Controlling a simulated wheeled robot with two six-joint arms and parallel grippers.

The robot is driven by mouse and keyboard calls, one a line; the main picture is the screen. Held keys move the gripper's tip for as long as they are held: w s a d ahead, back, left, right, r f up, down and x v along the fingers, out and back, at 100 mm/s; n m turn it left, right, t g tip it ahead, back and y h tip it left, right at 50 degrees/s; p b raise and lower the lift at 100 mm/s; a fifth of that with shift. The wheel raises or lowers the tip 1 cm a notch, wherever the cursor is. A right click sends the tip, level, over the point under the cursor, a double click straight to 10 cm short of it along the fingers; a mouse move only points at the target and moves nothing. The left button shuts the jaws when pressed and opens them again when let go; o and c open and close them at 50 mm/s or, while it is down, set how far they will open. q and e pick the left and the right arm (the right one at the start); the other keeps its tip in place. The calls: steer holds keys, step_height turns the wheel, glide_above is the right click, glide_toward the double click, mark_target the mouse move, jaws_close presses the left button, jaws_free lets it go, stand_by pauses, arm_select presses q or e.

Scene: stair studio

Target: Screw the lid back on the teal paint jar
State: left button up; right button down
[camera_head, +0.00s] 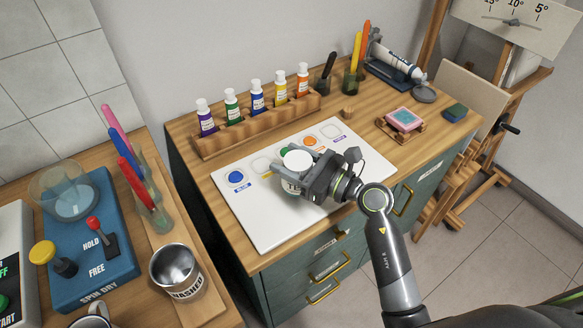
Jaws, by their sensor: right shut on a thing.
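My right gripper (299,173) comes in from the right and is shut around the white round lid (297,158) at the top of the teal paint jar. The jar (291,187) stands upright on the white mat, with part of its lettered label showing below the fingers. The lid looks about level on the jar. The fingers hide the seam between them, so I cannot tell how tightly it sits. My left gripper is not in view.
The white mat (262,221) has coloured paint circles. Behind it a wooden rack (250,126) holds several paint bottles. At the left, a bench carries a blue spin-dry unit (95,262) and a metal cup (175,267).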

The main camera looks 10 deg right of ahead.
steer(key=shift+f, duration=1.25)
steer(key=shift+f+b, duration=0.2)
steer(key=shift+b, duration=0.1)
steer(key=c, duration=0.6)
jaws_free()
steer(key=shift+o, duration=0.2)
steer(key=shift+r, duration=0.1)
steer(key=shift+r+p, duration=0.15)
steer(key=shift+p, duration=0.15)
steer(key=b+v, duration=0.1)
steer(key=v, duration=0.4)
steer(key=b+v, duration=0.2)
steer(key=v, duration=0.3)
steer(key=shift+s+d+f, duration=0.15)
steer(key=shift+d+f, duration=0.05)
steer(key=shift+v, duration=0.8)
